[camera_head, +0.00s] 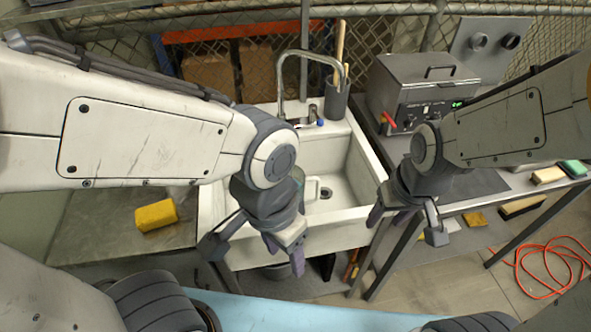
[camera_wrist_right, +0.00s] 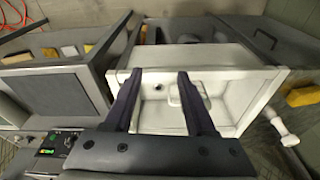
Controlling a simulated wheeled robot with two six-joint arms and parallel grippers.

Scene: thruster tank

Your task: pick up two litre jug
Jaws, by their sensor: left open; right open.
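A pale, see-through shape with a rim or handle outline, possibly the two litre jug (camera_head: 312,189), lies in the white sink (camera_head: 374,160), partly hidden by my left gripper. In the right wrist view a similar handle-like outline (camera_wrist_right: 190,96) shows in the sink basin, right of the dark drain; I cannot tell for sure that it is the jug. My left gripper (camera_head: 284,254) is open and empty over the sink's front edge. My right gripper (camera_head: 390,216) is open and empty by the sink's right edge; its two dark fingers (camera_wrist_right: 157,76) show in the wrist view.
A curved tap (camera_head: 283,80) rises behind the basin, with a grey holder (camera_head: 336,102) beside it. A metal box machine (camera_head: 420,85) stands on the right bench. A yellow sponge (camera_head: 156,215) lies on the left counter. An orange cable (camera_head: 548,268) lies on the floor.

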